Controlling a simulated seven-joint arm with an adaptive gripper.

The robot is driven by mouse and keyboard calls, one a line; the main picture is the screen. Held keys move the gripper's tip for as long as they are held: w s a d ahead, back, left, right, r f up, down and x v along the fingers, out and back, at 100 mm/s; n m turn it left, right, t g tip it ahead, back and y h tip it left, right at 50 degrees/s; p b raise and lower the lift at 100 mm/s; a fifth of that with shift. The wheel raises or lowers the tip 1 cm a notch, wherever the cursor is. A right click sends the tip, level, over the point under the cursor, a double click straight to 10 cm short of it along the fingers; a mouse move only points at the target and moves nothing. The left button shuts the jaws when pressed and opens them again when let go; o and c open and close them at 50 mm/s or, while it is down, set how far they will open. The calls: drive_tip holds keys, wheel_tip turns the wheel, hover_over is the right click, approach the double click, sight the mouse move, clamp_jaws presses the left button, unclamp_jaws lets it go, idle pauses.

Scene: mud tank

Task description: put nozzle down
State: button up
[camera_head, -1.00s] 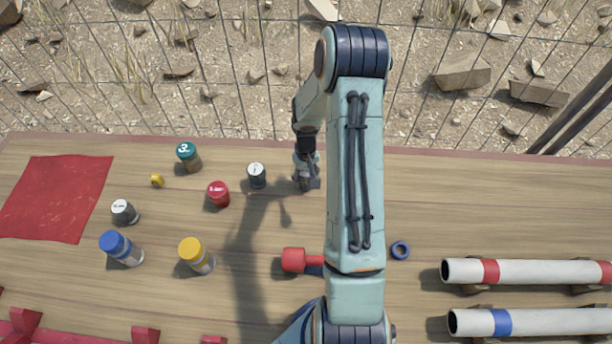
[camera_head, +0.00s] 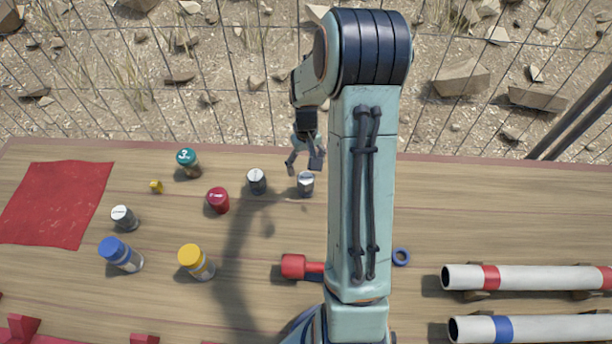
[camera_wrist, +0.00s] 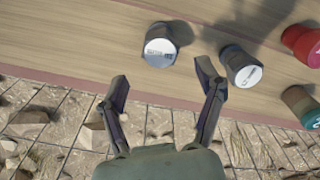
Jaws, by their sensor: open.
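A short dark cylinder with a pale, labelled top (camera_head: 306,184) stands upright on the wooden table near its back edge. It looks like the piece just let go, but I cannot tell for certain that it is the nozzle. In the wrist view the same cylinder (camera_wrist: 160,46) is just beyond my fingertips, apart from them. My gripper (camera_head: 304,162) is open and empty, above and behind the cylinder, over the table's back edge. Its two spread fingers also show in the wrist view (camera_wrist: 165,82). A similar pale-topped cylinder (camera_head: 256,181) stands close on the left.
Red (camera_head: 218,200), teal (camera_head: 188,163), yellow (camera_head: 196,262) and blue (camera_head: 121,253) capped containers stand to the left. A red cloth (camera_head: 58,203) lies at far left.

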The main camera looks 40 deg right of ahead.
sight(300, 183)
drive_tip(key=s+a+r+n, duration=0.2)
drive_tip(key=s+a+r, duration=0.1)
drive_tip(key=a+r, duration=0.75)
drive_tip(key=s+a+r+n, duration=0.1)
drive_tip(key=s+a+r, duration=0.1)
drive_tip(key=s+a, duration=0.3)
drive_tip(key=s+a+r+n, duration=0.1)
drive_tip(key=s+a+r, duration=0.1)
drive_tip(key=s+a, duration=0.4)
drive_tip(key=s, duration=0.3)
drive_tip(key=shift+s+a+r+y, duration=0.2)
drive_tip(key=shift+s+r+y, duration=0.05)
drive_tip(key=shift+y, duration=0.15)
drive_tip(key=shift+o, duration=0.6)
